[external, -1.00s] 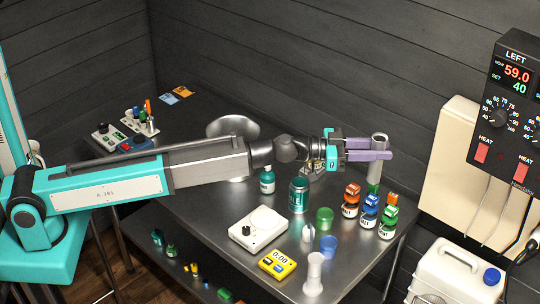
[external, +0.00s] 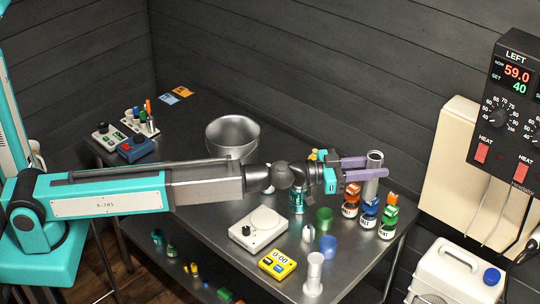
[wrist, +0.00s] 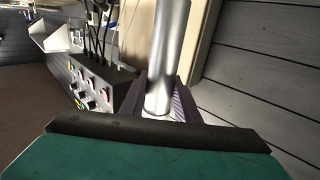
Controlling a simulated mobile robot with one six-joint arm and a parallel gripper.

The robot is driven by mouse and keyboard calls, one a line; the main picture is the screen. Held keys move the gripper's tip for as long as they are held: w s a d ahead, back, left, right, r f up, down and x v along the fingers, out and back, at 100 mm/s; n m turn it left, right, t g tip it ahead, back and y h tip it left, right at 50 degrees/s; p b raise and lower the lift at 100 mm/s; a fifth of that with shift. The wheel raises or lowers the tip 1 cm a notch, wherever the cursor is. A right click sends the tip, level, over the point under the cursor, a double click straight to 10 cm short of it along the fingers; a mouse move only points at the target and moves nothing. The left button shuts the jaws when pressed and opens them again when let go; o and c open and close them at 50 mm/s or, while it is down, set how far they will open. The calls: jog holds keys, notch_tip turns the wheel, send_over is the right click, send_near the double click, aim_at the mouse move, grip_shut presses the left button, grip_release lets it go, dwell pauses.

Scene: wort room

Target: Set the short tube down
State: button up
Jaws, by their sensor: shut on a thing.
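The short tube (external: 374,161), a shiny steel cylinder, is upright between the purple fingers of my gripper (external: 370,172) at the right of the table in the external view. My gripper is shut on it. In the wrist view the tube (wrist: 166,60) stands between the fingers, with its upper part out of frame. Its lower end is close to the bottles with coloured caps, and I cannot tell whether it touches the steel table (external: 190,190).
Bottles with orange, blue and green caps (external: 369,210) stand right below my gripper. A green can (external: 297,203) is partly behind my wrist.

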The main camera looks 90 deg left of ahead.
jog(key=shift+s+d+f+y, duration=0.3)
jog(key=shift+s+d+f, duration=0.1)
jog(key=shift+f, duration=0.3)
jog(key=s+d+f+n+g+y+b, duration=0.2)
jog(key=s+d+f+n+y, duration=0.15)
jog(key=s+f, duration=0.4)
jog(key=s+d+f+n+g+y+b, duration=0.3)
jog(key=s+f+y, duration=0.2)
jog(key=s, duration=0.6)
jog(key=s+d+f+n+g+y+b, duration=0.2)
jog(key=s+d+f+n+y, duration=0.15)
jog(key=s+f, duration=0.5)
jog(key=s+a+r+n+g+y+p, duration=0.1)
jog(key=s+a+r+g+p, duration=0.15)
jog(key=a, duration=0.65)
jog(key=s+a+r+n+g+y+p, duration=0.1)
jog(key=a+r+n+g+p, duration=0.2)
jog(key=a, duration=0.5)
jog(key=s+a+f+n+g+y+p, duration=0.1)
jog(key=s+a+n+g, duration=0.2)
jog(key=s+a, duration=0.8)
jog(key=shift+s+a+f+g+y, duration=0.25)
jog(key=shift+a+f+g+y, duration=0.25)
jog(key=shift+g, duration=0.75)
jog(key=shift+f+b, duration=1.75)
jog(key=shift+f, duration=0.7)
